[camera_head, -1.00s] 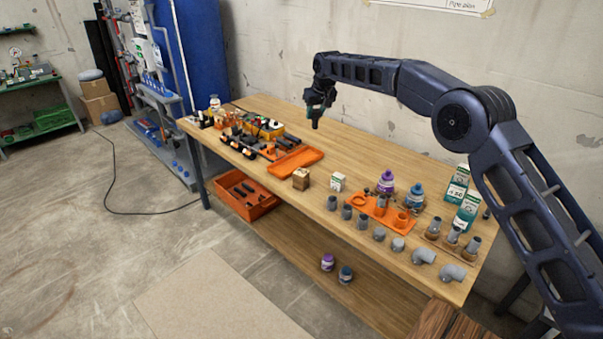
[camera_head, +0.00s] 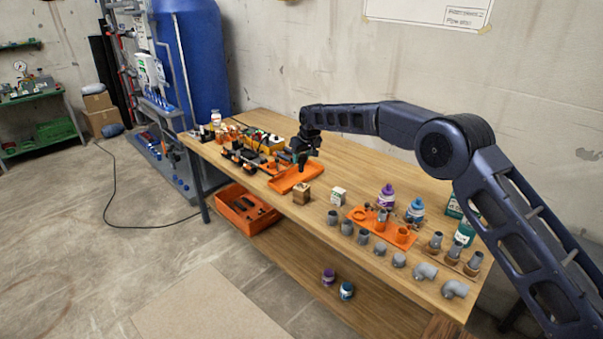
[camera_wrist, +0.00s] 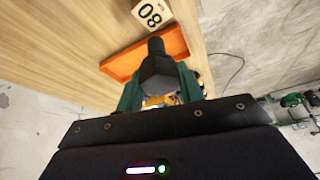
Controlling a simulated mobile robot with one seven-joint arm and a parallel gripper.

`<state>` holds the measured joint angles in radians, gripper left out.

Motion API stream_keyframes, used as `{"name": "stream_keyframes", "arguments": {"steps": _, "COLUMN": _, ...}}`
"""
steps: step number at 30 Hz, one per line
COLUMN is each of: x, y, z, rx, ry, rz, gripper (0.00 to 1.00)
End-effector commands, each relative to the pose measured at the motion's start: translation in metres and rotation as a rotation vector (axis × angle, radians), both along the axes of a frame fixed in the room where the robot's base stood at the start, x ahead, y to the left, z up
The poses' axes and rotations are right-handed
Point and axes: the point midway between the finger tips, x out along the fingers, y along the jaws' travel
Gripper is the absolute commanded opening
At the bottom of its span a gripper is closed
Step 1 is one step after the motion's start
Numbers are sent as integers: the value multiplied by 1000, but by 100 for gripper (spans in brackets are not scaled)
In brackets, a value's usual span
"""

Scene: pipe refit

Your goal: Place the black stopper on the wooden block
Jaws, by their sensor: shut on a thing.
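My gripper (camera_head: 303,153) is shut on the black stopper (camera_wrist: 157,66), which sticks out between the green fingers in the wrist view. In the head view the stopper (camera_head: 302,166) is small and dark, pointing down over the orange tray (camera_head: 284,184). The wooden block (camera_head: 301,194) stands on the bench, just below and in front of the gripper in the picture. The stopper and the block are apart. The wrist view shows the orange tray (camera_wrist: 176,47) behind the stopper and a pale piece with digits (camera_wrist: 150,13); I cannot tell whether that is the block.
A small white-green box (camera_head: 338,196) stands right of the block. Further right are grey pipe fittings (camera_head: 362,237), an orange fitting holder (camera_head: 402,236) and bottles (camera_head: 387,195). Tools and orange racks crowd the left. An orange bin (camera_head: 247,212) sits below. Bare bench (camera_head: 350,165) lies behind.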

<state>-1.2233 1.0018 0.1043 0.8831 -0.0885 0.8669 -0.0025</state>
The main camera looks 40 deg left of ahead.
Motion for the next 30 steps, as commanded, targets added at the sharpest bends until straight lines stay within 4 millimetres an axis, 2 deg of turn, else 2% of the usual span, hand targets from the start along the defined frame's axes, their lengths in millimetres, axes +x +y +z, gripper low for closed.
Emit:
{"name": "stream_keyframes", "arguments": {"steps": 10, "x": 0, "y": 0, "z": -25, "rx": -1, "ry": 0, "rz": 0, "gripper": 15}}
{"name": "stream_keyframes", "arguments": {"steps": 18, "x": -1, "y": 0, "z": -65, "rx": 0, "ry": 1, "rz": 0, "gripper": 15}}
{"name": "stream_keyframes", "arguments": {"steps": 30, "x": 0, "y": 0, "z": -71, "rx": 0, "ry": 0, "rz": 0, "gripper": 15}}
